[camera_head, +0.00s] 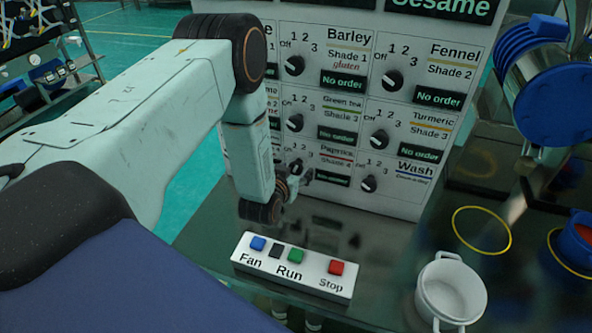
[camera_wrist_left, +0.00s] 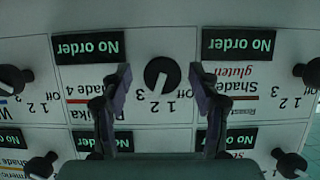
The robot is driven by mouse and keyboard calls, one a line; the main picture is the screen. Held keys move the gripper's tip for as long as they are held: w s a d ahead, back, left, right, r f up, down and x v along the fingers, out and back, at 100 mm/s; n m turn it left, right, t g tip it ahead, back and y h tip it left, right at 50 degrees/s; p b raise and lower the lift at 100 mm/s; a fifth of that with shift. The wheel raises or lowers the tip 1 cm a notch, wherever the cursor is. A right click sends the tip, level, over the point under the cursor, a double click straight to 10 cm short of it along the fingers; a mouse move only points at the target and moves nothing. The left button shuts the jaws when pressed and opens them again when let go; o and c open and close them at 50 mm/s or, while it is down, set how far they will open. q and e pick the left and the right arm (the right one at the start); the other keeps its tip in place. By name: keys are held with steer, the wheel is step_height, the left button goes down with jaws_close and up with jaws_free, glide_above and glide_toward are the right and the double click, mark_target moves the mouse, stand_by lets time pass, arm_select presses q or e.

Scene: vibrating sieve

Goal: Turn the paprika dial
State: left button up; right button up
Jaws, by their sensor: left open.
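The paprika dial (camera_wrist_left: 162,75) is a round black knob in the middle of the left wrist view, which shows the panel upside down. Its pale mark points down and slightly left, roughly towards the 2. My left gripper (camera_wrist_left: 160,73) is open, with one finger on each side of the dial. Whether the fingers touch it, I cannot tell. In the head view my left gripper (camera_head: 302,178) is at the panel beside the paprika label (camera_head: 337,152) and hides the dial. My right gripper is not in view.
The white panel (camera_head: 325,82) carries several similar dials close by, including the wash dial (camera_head: 369,184). A button box (camera_head: 300,270) lies on the dark table below my left gripper. A white pot (camera_head: 451,291) and a blue machine (camera_head: 556,100) stand to the right.

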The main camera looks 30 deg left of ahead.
arm_select(q)
steer(key=shift+w+a, duration=0.1)
steer(key=shift+w, duration=0.15)
steer(key=shift+s+a, duration=0.15)
steer(key=shift+a, duration=0.05)
steer(key=shift+w+d+f, duration=0.1)
steer(key=shift+w+d, duration=0.05)
steer(key=shift+w, duration=0.15)
steer(key=c, duration=0.3)
steer(key=shift+s, duration=0.2)
steer(key=c, duration=0.6)
steer(key=shift+c, duration=1.4)
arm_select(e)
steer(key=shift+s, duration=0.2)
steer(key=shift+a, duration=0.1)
